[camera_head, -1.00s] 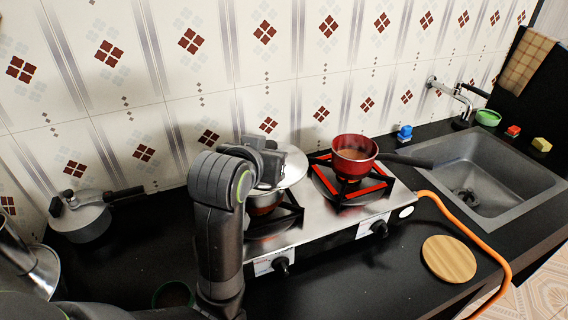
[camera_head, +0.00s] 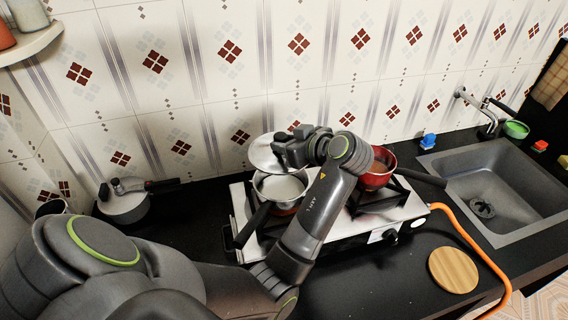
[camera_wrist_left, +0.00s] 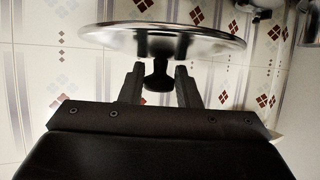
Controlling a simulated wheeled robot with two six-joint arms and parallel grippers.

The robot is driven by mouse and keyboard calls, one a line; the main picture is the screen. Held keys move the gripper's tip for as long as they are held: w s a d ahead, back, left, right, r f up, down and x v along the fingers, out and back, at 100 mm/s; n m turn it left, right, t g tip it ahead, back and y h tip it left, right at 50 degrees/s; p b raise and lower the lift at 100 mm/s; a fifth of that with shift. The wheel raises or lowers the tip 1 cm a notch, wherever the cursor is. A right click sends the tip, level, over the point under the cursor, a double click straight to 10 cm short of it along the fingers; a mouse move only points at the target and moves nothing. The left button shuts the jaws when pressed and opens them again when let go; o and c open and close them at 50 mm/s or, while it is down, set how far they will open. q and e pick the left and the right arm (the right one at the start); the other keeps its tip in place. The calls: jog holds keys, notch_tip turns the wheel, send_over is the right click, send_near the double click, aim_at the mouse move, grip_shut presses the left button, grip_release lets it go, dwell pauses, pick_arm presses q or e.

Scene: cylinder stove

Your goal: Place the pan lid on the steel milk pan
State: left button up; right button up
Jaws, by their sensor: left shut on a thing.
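The steel milk pan (camera_head: 281,187) stands on the left burner of the stove, its opening uncovered and its black handle pointing toward the front left. The round silver pan lid (camera_head: 264,153) is in the air by the pan's far rim, partly hidden by my gripper. My left gripper (camera_head: 284,151) is shut on the lid's dark knob. In the left wrist view the lid (camera_wrist_left: 200,38) shows nearly edge-on, with its knob (camera_wrist_left: 160,76) between the fingers (camera_wrist_left: 158,84). I cannot tell the exact gap between lid and pan. My right gripper is not in view.
A red pan (camera_head: 378,168) stands on the right burner, just right of my left forearm. The stove (camera_head: 352,240) fills the counter's middle. A lidded pot (camera_head: 124,206) stands left, a round wooden board (camera_head: 453,270) front right, and a sink (camera_head: 500,190) far right. The tiled wall is close behind.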

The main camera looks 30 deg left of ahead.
pick_arm(q)
notch_tip(320, 180, down, 4)
jog(key=shift+r+p, duration=0.2)
jog(key=shift+p, duration=0.2)
notch_tip(320, 180, down, 4)
jog(key=shift+r+p, duration=0.1)
jog(key=shift+p, duration=0.4)
jog(key=shift+f+b, duration=0.55)
jog(key=shift+f, duration=0.05)
jog(key=shift+f, duration=0.1)
jog(key=o, duration=1)
